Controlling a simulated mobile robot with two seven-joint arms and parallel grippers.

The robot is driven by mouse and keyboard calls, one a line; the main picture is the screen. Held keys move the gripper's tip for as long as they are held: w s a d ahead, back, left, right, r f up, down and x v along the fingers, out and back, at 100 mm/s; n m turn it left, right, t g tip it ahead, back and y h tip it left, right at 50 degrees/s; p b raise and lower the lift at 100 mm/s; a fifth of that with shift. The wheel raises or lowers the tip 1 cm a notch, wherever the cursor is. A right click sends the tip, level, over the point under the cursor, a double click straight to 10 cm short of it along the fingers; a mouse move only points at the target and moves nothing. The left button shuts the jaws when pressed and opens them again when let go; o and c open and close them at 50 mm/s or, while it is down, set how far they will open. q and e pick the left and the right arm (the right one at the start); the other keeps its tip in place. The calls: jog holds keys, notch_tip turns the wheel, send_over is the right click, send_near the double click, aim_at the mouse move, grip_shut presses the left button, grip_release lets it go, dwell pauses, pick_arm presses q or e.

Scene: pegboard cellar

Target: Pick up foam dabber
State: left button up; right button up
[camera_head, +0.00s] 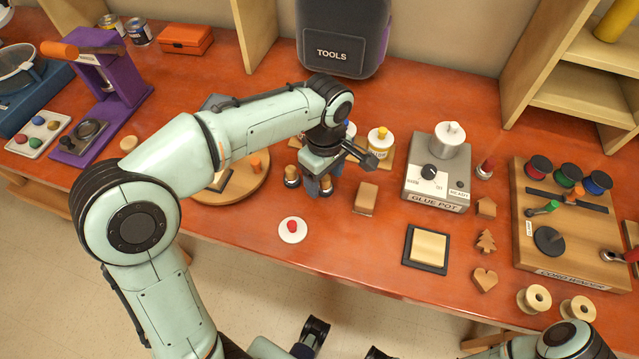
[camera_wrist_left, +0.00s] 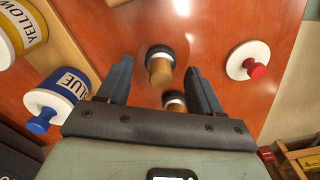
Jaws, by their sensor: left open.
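Two small dabbers with wooden handles, pale rings and dark ends stand on the orange bench. The right one (camera_head: 326,186) is at my left gripper (camera_head: 318,184); the left one (camera_head: 291,175) stands just beside it. In the left wrist view, one dabber (camera_wrist_left: 160,69) shows between the tips of my open left gripper (camera_wrist_left: 158,66). The other dabber (camera_wrist_left: 173,102) is partly hidden by a finger and the gripper's body. The fingers hold nothing that I can see. I cannot tell which one is called the foam dabber.
A white lid with a red knob (camera_head: 292,230) lies in front. A yellow-labelled jar (camera_head: 380,140) and a blue-labelled jar (camera_wrist_left: 62,93) stand close behind. A wooden block (camera_head: 366,198), a glue pot (camera_head: 438,175) and a round wooden board (camera_head: 240,190) are nearby.

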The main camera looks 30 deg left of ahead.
pick_arm(q)
jog(key=shift+s+d+f, duration=0.1)
jog(key=shift+f, duration=0.35)
jog(key=shift+c, duration=0.6)
jog(key=c, duration=0.9)
jog(key=shift+r, duration=0.15)
jog(key=shift+c, duration=0.2)
